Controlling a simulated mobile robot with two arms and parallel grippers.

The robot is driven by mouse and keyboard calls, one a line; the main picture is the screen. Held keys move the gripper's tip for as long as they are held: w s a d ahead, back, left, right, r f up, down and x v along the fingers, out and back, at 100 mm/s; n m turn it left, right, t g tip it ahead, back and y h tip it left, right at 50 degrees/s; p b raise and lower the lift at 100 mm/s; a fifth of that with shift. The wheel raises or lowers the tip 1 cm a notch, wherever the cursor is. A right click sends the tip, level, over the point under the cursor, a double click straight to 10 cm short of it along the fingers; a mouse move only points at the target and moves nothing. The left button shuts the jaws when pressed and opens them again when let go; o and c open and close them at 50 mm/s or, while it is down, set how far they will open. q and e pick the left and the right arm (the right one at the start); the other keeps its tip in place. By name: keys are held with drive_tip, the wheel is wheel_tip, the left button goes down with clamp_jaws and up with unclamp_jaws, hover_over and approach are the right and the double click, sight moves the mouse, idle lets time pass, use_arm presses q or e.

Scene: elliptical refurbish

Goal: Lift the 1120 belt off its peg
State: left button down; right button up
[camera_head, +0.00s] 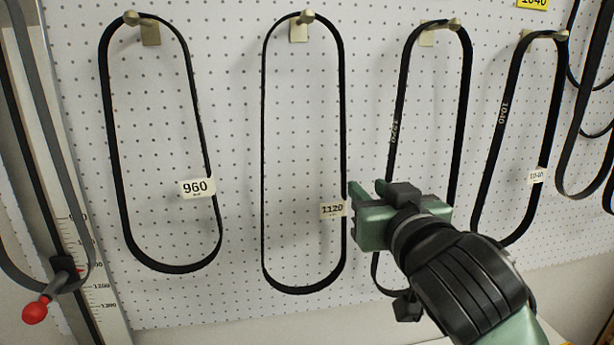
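The 1120 belt (264,150) is a black loop hanging from a brass-coloured peg (306,17) on the pegboard. Its white 1120 tag (332,209) is on the right strand, low down. My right gripper (368,190) is green with a black wrist and comes in from the lower right. Its two fingers look apart, with nothing seen between them. They are just right of the belt's right strand, near the tag; I cannot tell whether they touch it. My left gripper is not in view.
The 960 belt (111,130) hangs to the left. Another belt (464,100) hangs to the right, partly behind my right gripper, and a 1040 belt (493,150) beyond it. A scaled rail (80,250) with a red knob (35,312) stands at the far left. The white pegboard (235,110) is close behind.

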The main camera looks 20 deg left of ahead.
sight(345, 159)
drive_tip(key=shift+n+t+y, duration=0.3)
drive_tip(key=shift+n, duration=0.1)
drive_tip(key=w+a+r+p, duration=0.1)
drive_tip(key=a, duration=0.1)
drive_tip(key=w+a+r+p, duration=0.1)
drive_tip(key=w+p, duration=0.1)
drive_tip(key=w+a+r+p, duration=0.1)
drive_tip(key=a, duration=0.1)
drive_tip(key=shift+w+a+r, duration=0.15)
drive_tip(key=shift+a+r, duration=0.2)
drive_tip(key=shift+r, duration=0.05)
drive_tip(key=shift+w+a+f, duration=0.15)
drive_tip(key=shift+w+a, duration=0.1)
drive_tip(key=shift+w, duration=0.05)
drive_tip(key=shift+c, duration=0.3)
clamp_jaws()
idle(0.4)
